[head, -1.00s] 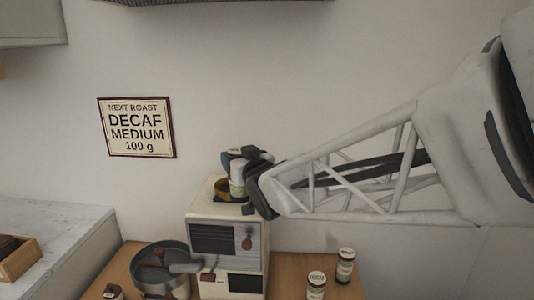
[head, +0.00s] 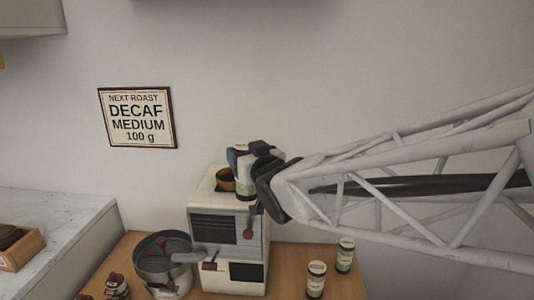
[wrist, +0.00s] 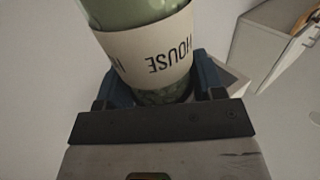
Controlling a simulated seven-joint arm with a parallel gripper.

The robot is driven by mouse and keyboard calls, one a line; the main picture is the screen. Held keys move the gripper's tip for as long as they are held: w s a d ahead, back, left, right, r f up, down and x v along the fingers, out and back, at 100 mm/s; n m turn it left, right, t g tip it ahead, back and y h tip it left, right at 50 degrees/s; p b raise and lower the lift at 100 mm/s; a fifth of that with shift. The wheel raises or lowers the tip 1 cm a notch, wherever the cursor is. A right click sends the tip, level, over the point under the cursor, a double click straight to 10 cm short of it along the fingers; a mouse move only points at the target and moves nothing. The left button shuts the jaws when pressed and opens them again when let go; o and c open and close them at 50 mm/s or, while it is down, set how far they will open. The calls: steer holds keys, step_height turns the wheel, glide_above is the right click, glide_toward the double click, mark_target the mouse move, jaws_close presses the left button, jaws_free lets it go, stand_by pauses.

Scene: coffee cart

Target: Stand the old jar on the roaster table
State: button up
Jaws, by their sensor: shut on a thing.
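A jar (wrist: 145,62) with greenish glass and a cream label reading "HOUSE" fills the top of the wrist view. My gripper (wrist: 165,88) is shut on it, with blue fingers on either side. In the head view my gripper (head: 243,160) holds the jar (head: 246,188) upright over the top of the cream roaster (head: 227,225), beside its dark and amber hopper opening (head: 226,180). I cannot tell whether the jar touches the roaster. The wooden roaster table (head: 283,262) lies below and to the right.
Two labelled jars (head: 316,277) (head: 345,254) stand on the table right of the roaster. A metal pan (head: 165,257) is at its left, with a small brown-topped jar (head: 117,285) nearby. A marble counter with a wooden box (head: 20,246) is far left. The wall sign (head: 138,118) reads decaf medium 100 g.

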steer(key=shift+w+d, duration=0.1)
stand_by(0.3)
steer(key=shift+w+d, duration=0.45)
steer(key=w+d+f+m+t+h, duration=0.1)
steer(key=w+d+f+m+h, duration=0.4)
steer(key=d, duration=0.8)
steer(key=w+d+t+h, duration=0.1)
steer(key=w+d+h, duration=0.1)
steer(key=w+d, duration=0.8)
steer(key=w+d+f+m+t+h, duration=0.1)
steer(key=w+d+f+m+h, duration=0.25)
steer(key=d, duration=1.15)
steer(key=s+d+f+m+g+h, duration=0.1)
steer(key=s+d+f+m+h, duration=0.1)
steer(key=d, duration=1.3)
steer(key=s+d+f+m+g+h, duration=0.1)
steer(key=s+d+f+h, duration=0.3)
steer(key=d, duration=1.1)
steer(key=s+d+f+m+g+h, duration=0.2)
steer(key=s+d+f+m+h, duration=0.1)
steer(key=d, duration=1.2)
steer(key=shift+s+f+h, duration=0.6)
steer(key=shift+f+h, duration=0.1)
steer(key=shift+h, duration=0.35)
